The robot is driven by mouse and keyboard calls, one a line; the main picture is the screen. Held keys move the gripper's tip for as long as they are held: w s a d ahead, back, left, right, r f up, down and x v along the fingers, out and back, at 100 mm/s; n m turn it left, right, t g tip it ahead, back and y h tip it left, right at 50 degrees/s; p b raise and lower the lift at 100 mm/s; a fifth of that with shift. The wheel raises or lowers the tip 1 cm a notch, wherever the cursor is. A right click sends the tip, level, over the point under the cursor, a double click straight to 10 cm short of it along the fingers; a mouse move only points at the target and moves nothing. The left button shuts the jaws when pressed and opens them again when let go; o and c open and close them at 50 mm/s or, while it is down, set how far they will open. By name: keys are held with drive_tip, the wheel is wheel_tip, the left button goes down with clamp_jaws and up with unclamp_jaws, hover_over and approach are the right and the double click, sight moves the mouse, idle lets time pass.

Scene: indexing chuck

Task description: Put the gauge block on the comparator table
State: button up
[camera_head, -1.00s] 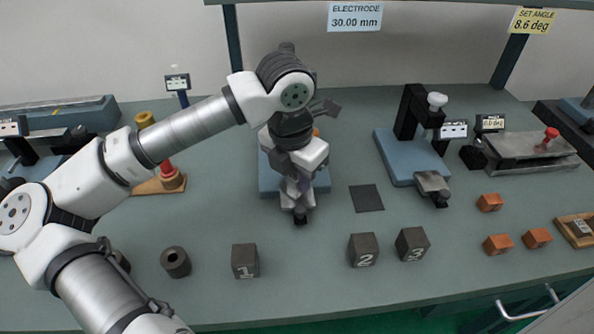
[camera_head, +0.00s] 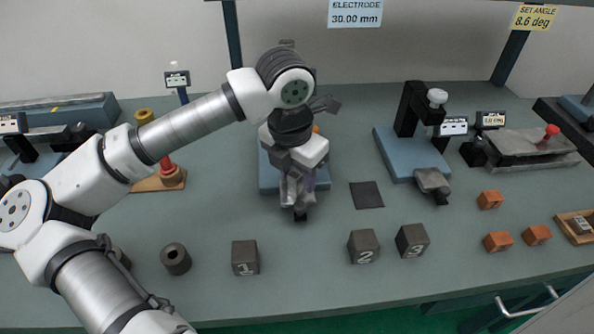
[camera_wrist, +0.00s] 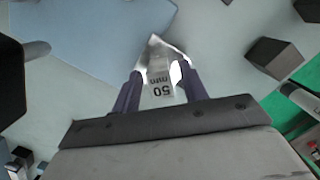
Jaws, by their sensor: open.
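A metallic block marked "50 mm", which I take to be the gauge block (camera_wrist: 160,85), lies between the two purple fingers of my gripper (camera_wrist: 160,88) in the wrist view. The fingers are open around it; I cannot tell whether either touches it. In the head view my gripper (camera_head: 298,190) points down at the front of a blue base (camera_head: 268,178), and my wrist hides much of that spot. A blue-based stand with a black column (camera_head: 405,150) stands to the right, with a small grey piece at its front. Which fixture bears the comparator table is unclear.
Dark blocks marked 1 (camera_head: 245,258), 2 (camera_head: 363,247) and 3 (camera_head: 412,241) stand along the front, beside a dark ring (camera_head: 175,259). A dark square pad (camera_head: 366,195) lies right of my gripper. Several orange blocks (camera_head: 497,242) and a small wooden tray (camera_head: 566,232) are at right.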

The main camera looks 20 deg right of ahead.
sight(294, 175)
drive_tip(key=r, duration=0.2)
drive_tip(key=r+b, duration=0.1)
drive_tip(key=r, duration=0.4)
drive_tip(key=shift+s+a+r, duration=0.2)
drive_tip(key=shift+a+r, duration=0.05)
drive_tip(key=shift+a, duration=0.15)
